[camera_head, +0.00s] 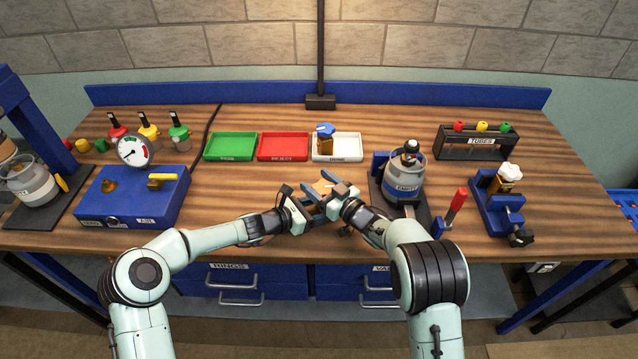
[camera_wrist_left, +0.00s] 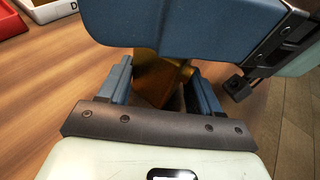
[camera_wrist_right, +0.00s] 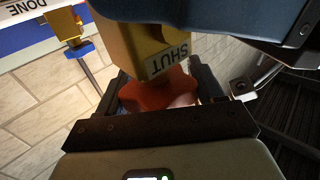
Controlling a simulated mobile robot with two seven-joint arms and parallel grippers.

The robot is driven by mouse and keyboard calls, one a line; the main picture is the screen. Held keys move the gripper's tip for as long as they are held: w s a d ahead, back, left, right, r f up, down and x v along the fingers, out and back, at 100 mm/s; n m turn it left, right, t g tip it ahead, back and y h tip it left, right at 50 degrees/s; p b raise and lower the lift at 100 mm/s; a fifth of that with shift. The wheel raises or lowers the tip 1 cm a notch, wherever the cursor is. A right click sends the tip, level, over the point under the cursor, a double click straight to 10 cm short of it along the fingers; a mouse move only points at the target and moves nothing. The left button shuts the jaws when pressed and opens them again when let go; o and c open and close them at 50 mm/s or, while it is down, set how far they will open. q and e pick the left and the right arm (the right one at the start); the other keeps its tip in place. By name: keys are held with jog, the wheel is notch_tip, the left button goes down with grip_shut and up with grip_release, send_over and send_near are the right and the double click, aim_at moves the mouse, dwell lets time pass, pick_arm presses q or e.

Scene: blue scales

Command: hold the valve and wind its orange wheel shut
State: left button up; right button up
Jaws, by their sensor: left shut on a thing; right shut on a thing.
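The valve has a brass-yellow body, seen between my grippers in the head view (camera_head: 323,187), in the left wrist view (camera_wrist_left: 160,82) and in the right wrist view (camera_wrist_right: 143,42). A face of it reads SHUT in the right wrist view. My left gripper (camera_head: 309,199) is shut on the valve body, partly hidden behind the other gripper in its wrist view. The orange wheel (camera_wrist_right: 160,93) lies between the fingers of my right gripper (camera_head: 335,192), which is shut on it. The valve is held above the table's front middle.
Green (camera_head: 231,146), red (camera_head: 283,146) and white (camera_head: 347,150) trays stand behind; the white one holds a blue-topped amber piece. A gas canister (camera_head: 404,182) on a stand and a red-handled tool (camera_head: 457,205) are close on the right. A blue box (camera_head: 125,205) stands left.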

jog(key=m+t+h, duration=0.2)
jog(key=h, duration=0.1)
jog(key=m+t+h, duration=0.1)
jog(key=m+h, duration=0.1)
jog(key=h, duration=0.1)
jog(key=shift+w+d+r+m+t, duration=0.1)
jog(key=shift+w+d+m+t, duration=0.1)
jog(key=shift+m+t, duration=0.15)
jog(key=shift+d+m+t+h, duration=0.15)
jog(key=shift+m+t+h, duration=0.15)
jog(key=shift+m+h, duration=0.6)
jog(key=shift+d+m+t+h, duration=0.1)
jog(key=shift+m+t+h, duration=0.25)
jog(key=shift+h, duration=0.95)
jog(key=o, duration=1)
jog(key=s, duration=0.8)
jog(key=s+d, duration=0.1)
jog(key=s, duration=0.3)
